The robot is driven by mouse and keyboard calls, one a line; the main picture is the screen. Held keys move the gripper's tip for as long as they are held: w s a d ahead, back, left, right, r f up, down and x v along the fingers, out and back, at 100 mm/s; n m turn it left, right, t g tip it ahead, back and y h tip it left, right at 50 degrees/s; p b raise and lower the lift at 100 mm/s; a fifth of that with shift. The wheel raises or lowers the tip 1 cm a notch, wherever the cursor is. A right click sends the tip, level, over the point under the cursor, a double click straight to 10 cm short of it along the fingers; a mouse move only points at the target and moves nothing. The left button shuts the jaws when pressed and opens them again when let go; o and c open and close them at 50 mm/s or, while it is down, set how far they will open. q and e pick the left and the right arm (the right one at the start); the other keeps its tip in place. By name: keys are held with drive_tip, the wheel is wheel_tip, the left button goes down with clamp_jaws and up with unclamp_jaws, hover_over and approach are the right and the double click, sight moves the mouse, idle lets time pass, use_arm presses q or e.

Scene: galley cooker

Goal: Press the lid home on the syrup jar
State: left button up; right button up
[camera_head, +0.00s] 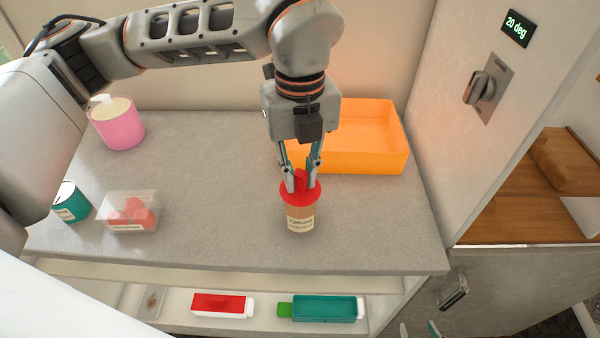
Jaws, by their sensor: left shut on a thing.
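The syrup jar (300,216), brown with a cream label, stands upright near the front of the grey counter. A red lid (299,199) with a raised grip sits over its mouth, roughly level. I cannot tell whether the lid is fully down or a small gap is left, as its rim hides the joint. My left gripper (301,186) points down from above and is shut on the lid's grip. Two fingertips of my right gripper (419,327) show apart at the bottom edge, in front of the cabinet, with nothing seen between them.
An orange tray (372,162) stands behind the jar. A pink pot (118,129), a teal can (70,203) and a clear tub (133,213) of red pieces are at the left. A shelf below holds red (221,304) and teal (324,309) boxes. Counter around the jar is clear.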

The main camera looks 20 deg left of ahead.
idle(0.4)
use_arm(q)
drive_tip(key=o, duration=1.5)
drive_tip(key=shift+c, duration=0.2)
drive_tip(key=shift+r, duration=0.15)
drive_tip(key=shift+r+p, duration=1.5)
drive_tip(key=shift+r, duration=1.8)
clamp_jaws()
